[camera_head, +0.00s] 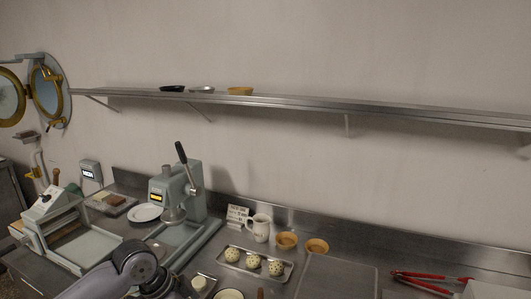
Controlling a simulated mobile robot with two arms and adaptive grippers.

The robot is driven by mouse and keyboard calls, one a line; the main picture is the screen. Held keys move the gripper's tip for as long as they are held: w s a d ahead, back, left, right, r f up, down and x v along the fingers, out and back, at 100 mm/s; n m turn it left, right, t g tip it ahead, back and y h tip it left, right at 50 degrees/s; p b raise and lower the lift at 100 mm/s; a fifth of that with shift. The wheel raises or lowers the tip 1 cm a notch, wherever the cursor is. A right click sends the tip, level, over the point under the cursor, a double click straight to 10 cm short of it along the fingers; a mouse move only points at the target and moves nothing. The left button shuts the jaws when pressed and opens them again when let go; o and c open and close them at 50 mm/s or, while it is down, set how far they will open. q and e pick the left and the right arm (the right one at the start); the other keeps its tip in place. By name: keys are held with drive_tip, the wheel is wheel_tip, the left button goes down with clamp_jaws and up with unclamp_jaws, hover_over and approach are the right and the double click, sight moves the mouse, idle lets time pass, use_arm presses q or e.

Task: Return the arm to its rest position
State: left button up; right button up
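One of my arms (128,264) shows at the bottom left, coming in from the lower edge. Its dark rounded joint is in front of the steel counter, near the grey press. The end of this arm runs out of the picture at the bottom, and I cannot see its gripper fingers. It seems to be my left arm. My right arm and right gripper do not show.
A press with a lever (180,195) stands left of a tray (288,273) holding speckled dough balls. A white jug (260,228), two tan bowls (287,240) and red-handled tongs (430,276) are to the right. A shelf (330,104) runs above.

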use_arm(q)
drive_tip(key=s+d+f, duration=0.1)
drive_tip(key=s, duration=0.1)
drive_tip(key=s+d+f, duration=0.1)
drive_tip(key=s+f, duration=0.1)
drive_tip(key=s+d+f, duration=0.2)
drive_tip(key=shift+d, duration=0.1)
drive_tip(key=s+d+f+n+t, duration=0.1)
drive_tip(key=s+d+f+n, duration=0.2)
drive_tip(key=s, duration=0.4)
drive_tip(key=s+a+f+n+y, duration=0.4)
drive_tip(key=s+a+n, duration=0.5)
drive_tip(key=s+a, duration=0.45)
wheel_tip(320, 180, down, 28)
drive_tip(key=s+d+r+b, duration=0.1)
drive_tip(key=s+d, duration=0.1)
drive_tip(key=s, duration=0.1)
drive_tip(key=s+a+f+m+g+b, duration=0.1)
drive_tip(key=s+a+f, duration=0.2)
drive_tip(key=s+f, duration=1.3)
drive_tip(key=shift+s+a+f+g, duration=0.15)
drive_tip(key=shift+f+g, duration=0.25)
drive_tip(key=shift+f, duration=0.5)
use_arm(e)
wheel_tip(320, 180, down, 2)
drive_tip(key=shift+a+f, duration=0.1)
drive_tip(key=shift+f, duration=0.05)
